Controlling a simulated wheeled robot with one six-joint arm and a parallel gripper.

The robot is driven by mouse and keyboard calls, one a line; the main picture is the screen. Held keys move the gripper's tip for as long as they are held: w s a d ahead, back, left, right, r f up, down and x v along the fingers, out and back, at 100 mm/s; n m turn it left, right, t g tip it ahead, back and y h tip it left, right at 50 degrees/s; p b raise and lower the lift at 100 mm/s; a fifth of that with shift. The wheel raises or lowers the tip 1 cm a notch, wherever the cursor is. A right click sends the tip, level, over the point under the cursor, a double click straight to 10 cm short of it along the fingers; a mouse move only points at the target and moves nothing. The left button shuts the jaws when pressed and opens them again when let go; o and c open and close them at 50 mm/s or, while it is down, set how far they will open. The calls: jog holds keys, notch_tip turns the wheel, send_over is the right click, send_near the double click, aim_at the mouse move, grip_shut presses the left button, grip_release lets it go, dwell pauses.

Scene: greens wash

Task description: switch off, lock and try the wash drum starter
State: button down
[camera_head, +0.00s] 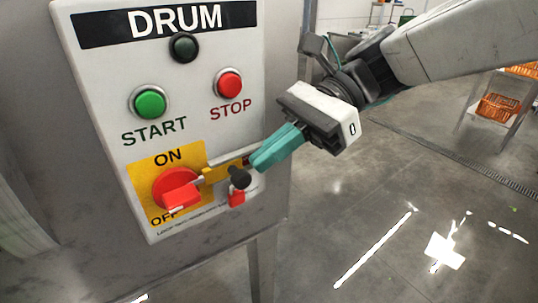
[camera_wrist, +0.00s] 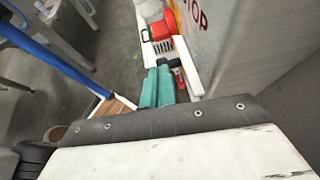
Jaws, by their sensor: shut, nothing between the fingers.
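The drum starter panel (camera_head: 105,100) is at the left of the head view. Its red rotary switch (camera_head: 177,190) sits on a yellow ON/OFF plate, with the handle lying partly across the OFF lettering. A yellow bar (camera_head: 222,171) runs right from beside the switch. A small red padlock (camera_head: 236,197) hangs below a black knob (camera_head: 239,178) right of the switch. My gripper (camera_head: 257,164) is shut and empty, its teal fingertips close to the bar's right end; contact is unclear. In the wrist view the teal fingers (camera_wrist: 158,87) point toward the red switch (camera_wrist: 160,30).
The green START button (camera_head: 149,103), red STOP button (camera_head: 229,84) and a dark lamp (camera_head: 184,48) are above the switch. An orange crate (camera_head: 498,107) stands on a rack at the far right. The floor (camera_head: 400,210) right of the panel is clear.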

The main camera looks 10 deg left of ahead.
jog(key=v, duration=1.3)
jog(key=shift+d+f, duration=0.15)
jog(key=shift+f, duration=0.1)
jog(key=shift+w, duration=0.1)
jog(key=s+d+f+n+t+h, duration=0.3)
jog(key=d+f+n+h, duration=0.15)
jog(key=d+f, duration=0.4)
jog(key=s+d+f+n+t+h, duration=0.2)
jog(key=s+d+f+t, duration=0.1)
jog(key=s+d, duration=0.2)
jog(key=s+d+f+n+t+h, duration=0.2)
jog(key=s+d+n+t+h, duration=0.1)
jog(key=d, duration=0.7)
jog(key=shift+s+f, duration=0.4)
jog(key=shift+s, duration=0.5)
